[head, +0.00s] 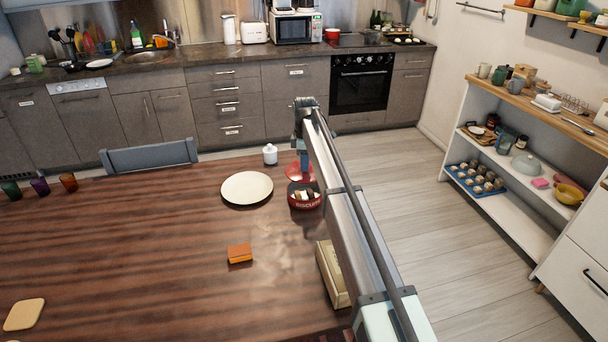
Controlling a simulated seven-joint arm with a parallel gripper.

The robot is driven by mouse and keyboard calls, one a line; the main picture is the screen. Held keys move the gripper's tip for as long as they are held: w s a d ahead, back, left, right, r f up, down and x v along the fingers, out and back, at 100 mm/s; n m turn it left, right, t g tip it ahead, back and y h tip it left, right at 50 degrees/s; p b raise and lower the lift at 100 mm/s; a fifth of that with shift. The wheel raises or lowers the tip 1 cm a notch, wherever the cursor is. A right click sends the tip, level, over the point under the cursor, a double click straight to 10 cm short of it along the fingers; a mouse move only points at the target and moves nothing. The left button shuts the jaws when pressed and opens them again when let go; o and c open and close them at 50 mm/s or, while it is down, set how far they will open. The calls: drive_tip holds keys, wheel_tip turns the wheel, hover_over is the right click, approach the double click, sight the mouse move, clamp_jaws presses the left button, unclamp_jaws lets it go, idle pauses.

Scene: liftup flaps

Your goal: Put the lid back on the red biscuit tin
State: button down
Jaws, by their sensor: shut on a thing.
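The red biscuit tin (304,204) stands on the wooden table near its far right edge. It is open at the top, with light and dark biscuits showing inside. My gripper (304,168) points down just behind the tin in the picture, shut on the red lid (292,171). The lid shows just beyond the tin's far rim. My arm covers part of the view to the right, and the fingertips are small and partly hidden. I cannot tell how high the lid is above the table.
A cream plate (247,188) lies left of the tin, with a white jar (270,154) behind it. An orange block (240,253) and a cream box (331,275) are nearer. A chair (150,156) stands at the far edge. The table's left middle is clear.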

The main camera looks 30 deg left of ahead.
drive_tip(key=shift+s+d+f+n, duration=0.1)
drive_tip(key=shift+s+f+n, duration=0.05)
drive_tip(key=shift+n, duration=0.15)
drive_tip(key=shift+f, duration=3.05)
drive_tip(key=shift+f, duration=0.15)
drive_tip(key=c, duration=0.9)
unclamp_jaws()
drive_tip(key=shift+o, duration=0.4)
drive_tip(key=o, duration=0.4)
